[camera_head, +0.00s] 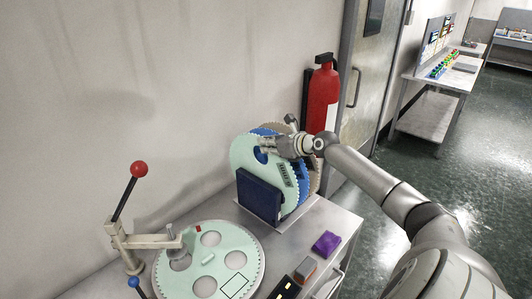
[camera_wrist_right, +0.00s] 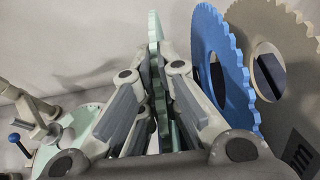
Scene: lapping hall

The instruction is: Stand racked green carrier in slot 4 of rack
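The green carrier (camera_head: 245,150), a thin toothed disc with a hole and a dark label, stands upright at the front of the rack (camera_head: 259,194), whose dark blue front block hides its lower part. A blue carrier (camera_wrist_right: 226,65) and a tan carrier (camera_wrist_right: 272,45) stand behind it, side by side in the right wrist view. My right gripper (camera_head: 268,146) is at the upper part of the green carrier. In the wrist view its fingers (camera_wrist_right: 155,78) close on both faces of the carrier's edge (camera_wrist_right: 154,35). Slot numbers are not readable. My left gripper is out of view.
A round pale green plate (camera_head: 247,259) with holes lies on the table front left, beside a red-knobbed lever (camera_head: 138,169). A purple block (camera_head: 326,243) and small items lie right of it. A fire extinguisher (camera_head: 322,95) hangs behind the rack; the wall is close on the left.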

